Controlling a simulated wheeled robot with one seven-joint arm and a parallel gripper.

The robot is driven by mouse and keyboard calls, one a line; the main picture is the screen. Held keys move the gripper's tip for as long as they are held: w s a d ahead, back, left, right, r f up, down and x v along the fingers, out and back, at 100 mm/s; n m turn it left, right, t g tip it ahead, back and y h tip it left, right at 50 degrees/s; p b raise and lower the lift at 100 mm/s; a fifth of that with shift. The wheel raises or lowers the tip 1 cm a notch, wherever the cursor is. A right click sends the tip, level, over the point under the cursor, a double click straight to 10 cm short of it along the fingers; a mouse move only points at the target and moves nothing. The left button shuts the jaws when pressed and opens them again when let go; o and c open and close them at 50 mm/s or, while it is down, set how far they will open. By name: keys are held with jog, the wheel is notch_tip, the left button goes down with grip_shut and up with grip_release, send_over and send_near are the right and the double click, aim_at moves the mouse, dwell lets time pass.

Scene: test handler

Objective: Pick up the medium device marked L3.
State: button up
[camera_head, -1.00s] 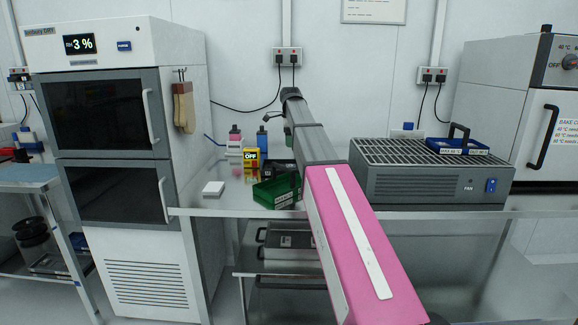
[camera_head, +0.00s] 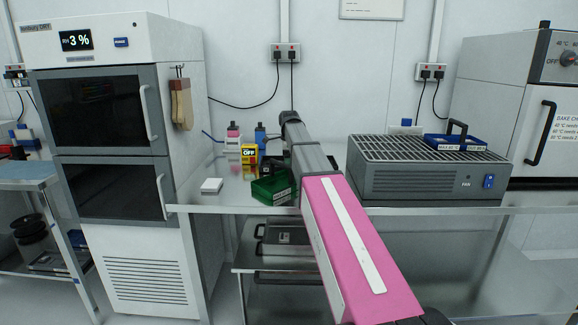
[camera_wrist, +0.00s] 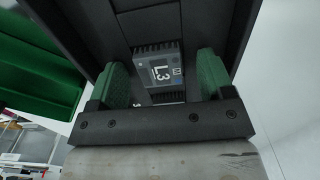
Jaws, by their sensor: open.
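The device marked L3 (camera_wrist: 160,71) is a small dark grey block with ridged edges and a white L3 label. It lies in a dark holder (camera_wrist: 205,25) in the wrist view. My gripper (camera_wrist: 163,80) is open, with one green finger pad to each side of the device in that view and gaps between. Whether the pads are level with the device in height is hard to tell. Part of another device (camera_wrist: 168,97) shows below it, mostly hidden by the gripper's crossbar. In the head view my arm hides the gripper and the device.
A green bin (camera_head: 268,190) is on the bench beside my arm; it shows at the left of the wrist view (camera_wrist: 40,65). A grey fan unit (camera_head: 420,185) stands to the right, a dry cabinet (camera_head: 185,140) to the left. A small white box (camera_head: 212,186) lies left of the bin.

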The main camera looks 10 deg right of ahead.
grip_shut()
dwell(0.3)
